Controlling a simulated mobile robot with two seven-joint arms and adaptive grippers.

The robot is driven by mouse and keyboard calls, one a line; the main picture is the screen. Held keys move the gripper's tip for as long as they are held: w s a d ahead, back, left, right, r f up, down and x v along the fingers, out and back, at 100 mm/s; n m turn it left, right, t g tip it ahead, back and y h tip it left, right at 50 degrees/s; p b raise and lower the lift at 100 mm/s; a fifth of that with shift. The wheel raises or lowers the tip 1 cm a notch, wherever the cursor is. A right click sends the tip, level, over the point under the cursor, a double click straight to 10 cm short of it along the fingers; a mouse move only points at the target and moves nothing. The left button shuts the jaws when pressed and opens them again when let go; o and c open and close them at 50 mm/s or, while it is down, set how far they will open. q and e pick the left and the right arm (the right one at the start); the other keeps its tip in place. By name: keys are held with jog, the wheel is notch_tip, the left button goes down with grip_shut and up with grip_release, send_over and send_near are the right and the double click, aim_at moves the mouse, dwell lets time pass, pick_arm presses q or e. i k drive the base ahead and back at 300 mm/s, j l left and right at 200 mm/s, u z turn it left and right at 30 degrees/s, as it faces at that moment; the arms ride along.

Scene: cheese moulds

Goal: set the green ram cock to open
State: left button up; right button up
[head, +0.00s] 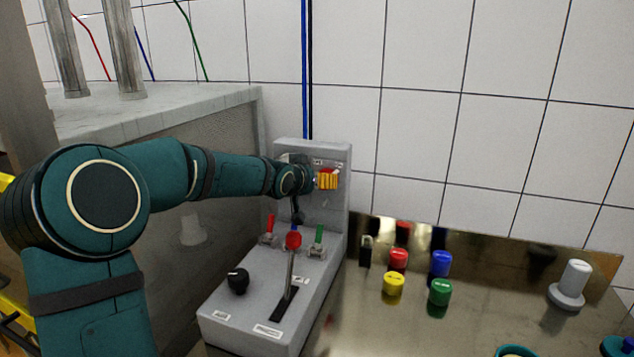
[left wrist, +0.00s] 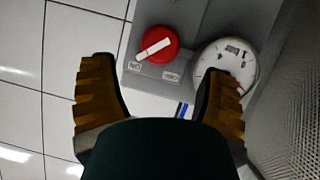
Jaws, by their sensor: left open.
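The green ram cock (head: 319,235) stands on the grey control box, its green handle upright, right of a red cock (head: 270,224) and a blue one (head: 294,229). The blue one is partly hidden behind a lever with a red knob (head: 293,240). My left gripper (head: 327,180) is at the box's upright back panel, above and apart from the green cock. In the left wrist view its orange fingers (left wrist: 160,73) are spread with nothing between them. A red rotary switch with a white bar (left wrist: 157,44) and a round white gauge (left wrist: 225,65) lie ahead. The green cock is outside that view.
The grey box (head: 240,313) also carries a black knob (head: 238,281). Right of it, a shiny metal table (head: 480,310) holds red (head: 398,258), blue (head: 441,263), yellow (head: 393,283) and green (head: 440,292) caps and a white plunger-like piece (head: 571,285). A stone-like block (head: 200,115) stands behind my arm.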

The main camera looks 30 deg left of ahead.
aim_at(316, 251)
jog(key=k+l, duration=0.1)
jog(key=k, duration=0.4)
jog(key=k+l, duration=0.1)
jog(key=k, duration=0.4)
